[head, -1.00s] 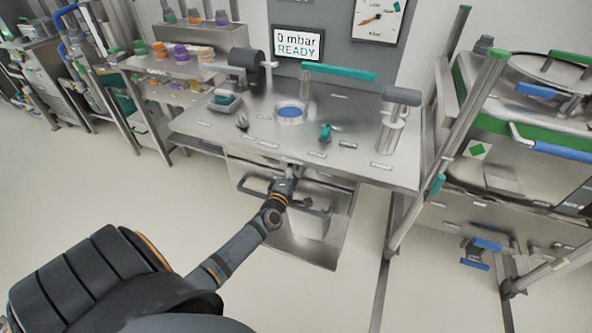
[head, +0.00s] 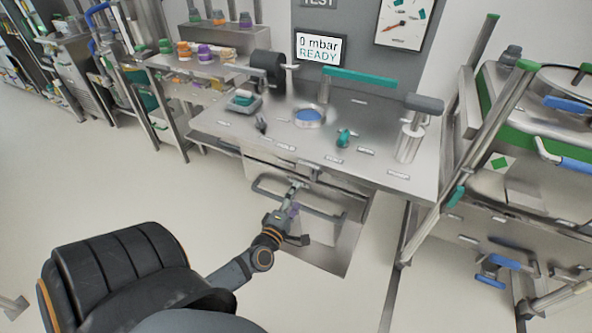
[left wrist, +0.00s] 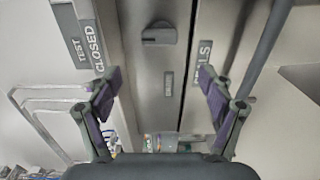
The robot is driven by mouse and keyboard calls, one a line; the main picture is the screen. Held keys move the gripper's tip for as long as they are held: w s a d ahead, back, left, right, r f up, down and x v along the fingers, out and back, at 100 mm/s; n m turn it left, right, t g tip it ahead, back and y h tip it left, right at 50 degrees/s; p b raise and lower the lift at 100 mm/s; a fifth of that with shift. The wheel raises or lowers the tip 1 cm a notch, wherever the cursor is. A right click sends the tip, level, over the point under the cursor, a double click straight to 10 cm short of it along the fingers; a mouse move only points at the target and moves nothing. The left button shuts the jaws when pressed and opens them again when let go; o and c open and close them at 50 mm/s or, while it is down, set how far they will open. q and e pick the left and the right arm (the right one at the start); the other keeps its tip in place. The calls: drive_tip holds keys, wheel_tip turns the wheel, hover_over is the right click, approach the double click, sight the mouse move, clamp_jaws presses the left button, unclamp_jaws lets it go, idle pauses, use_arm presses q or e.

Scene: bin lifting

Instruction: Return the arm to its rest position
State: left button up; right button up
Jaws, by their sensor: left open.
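My left arm reaches in from the lower left in the head view. Beyond the fingers are a steel front with a dark knob (left wrist: 159,34) and a label reading "TEST CLOSED" (left wrist: 88,45). Whether a finger touches the bar handle is hard to tell. My right gripper is not in view.
The bench top (head: 270,130) holds a blue-centred round port (head: 309,116) and a teal-handled lever (head: 372,78). A wheeled steel frame (head: 500,130) stands at right. Bare floor (head: 110,170) lies at left.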

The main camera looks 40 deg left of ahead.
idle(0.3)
use_arm(q)
drive_tip(key=s+d+f+m+g+h+p, duration=0.15)
drive_tip(key=s+f+m+g+p, duration=0.35)
drive_tip(key=f, duration=0.7)
drive_tip(key=s+d+f+m+g+h+p, duration=0.1)
drive_tip(key=s+f+m+g+h, duration=0.1)
drive_tip(key=s+f+m, duration=0.75)
drive_tip(key=s+d+f+m+g+p, duration=0.1)
drive_tip(key=s+d+f+m+g, duration=0.1)
drive_tip(key=s+f, duration=0.5)
drive_tip(key=s+d+f+m+g+p, duration=0.2)
drive_tip(key=s+f+m+g, duration=0.3)
drive_tip(key=s, duration=1)
wheel_tip(320, 180, down, 3)
drive_tip(key=shift+s+d+r+g, duration=0.25)
drive_tip(key=shift+d+g, duration=0.2)
drive_tip(key=shift+g, duration=0.65)
